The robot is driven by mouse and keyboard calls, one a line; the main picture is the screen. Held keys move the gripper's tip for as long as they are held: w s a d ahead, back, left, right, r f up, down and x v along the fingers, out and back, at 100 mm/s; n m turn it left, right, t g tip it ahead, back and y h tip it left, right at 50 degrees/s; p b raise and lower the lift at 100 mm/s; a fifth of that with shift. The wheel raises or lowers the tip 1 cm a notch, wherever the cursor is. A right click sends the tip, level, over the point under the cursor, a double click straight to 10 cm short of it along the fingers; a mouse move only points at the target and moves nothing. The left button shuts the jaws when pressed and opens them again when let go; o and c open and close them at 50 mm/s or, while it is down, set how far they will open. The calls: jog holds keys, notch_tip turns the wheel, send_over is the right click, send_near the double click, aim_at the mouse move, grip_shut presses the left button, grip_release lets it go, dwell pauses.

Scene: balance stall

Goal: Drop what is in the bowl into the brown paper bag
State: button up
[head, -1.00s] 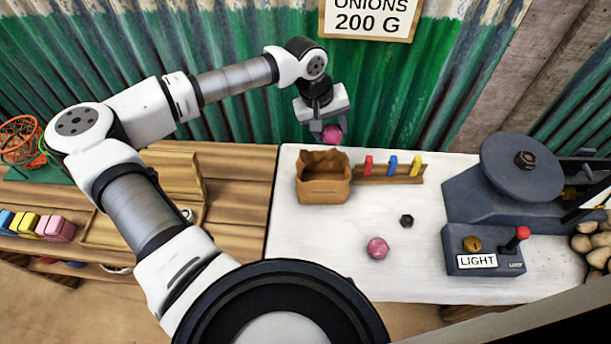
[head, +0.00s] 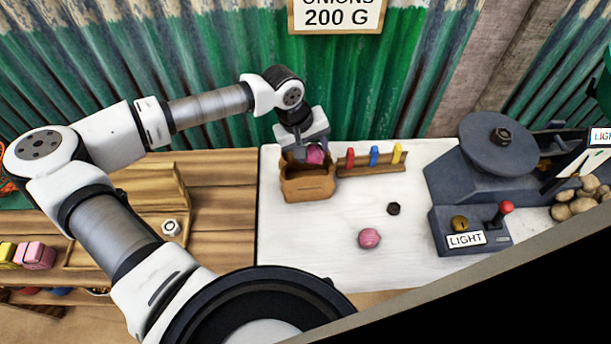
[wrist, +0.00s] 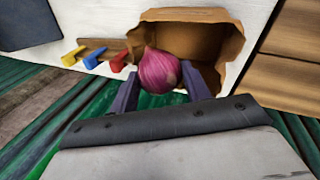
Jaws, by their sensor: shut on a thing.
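My gripper (head: 304,152) is shut on a red onion (head: 315,154) just over the back part of the mouth of the brown paper bag (head: 308,187). In the wrist view the onion (wrist: 160,71) sits between the two fingers and overlaps the bag's opening (wrist: 205,40). The bag stands open and upright on the white table. A second red onion (head: 369,238) lies on the table in front and to the right of the bag. I cannot make out a bowl with anything in it.
A wooden rack (head: 370,166) with red, blue and yellow pegs stands right beside the bag. A small dark hex nut (head: 393,209) lies on the table. The grey balance (head: 470,180) with a LIGHT sign and potatoes (head: 575,201) are at the right.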

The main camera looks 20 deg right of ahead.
jog(key=shift+f, duration=0.1)
jog(key=o, duration=1.1)
jog(key=b+v, duration=0.3)
jog(key=v, duration=1.1)
jog(key=shift+f, duration=0.1)
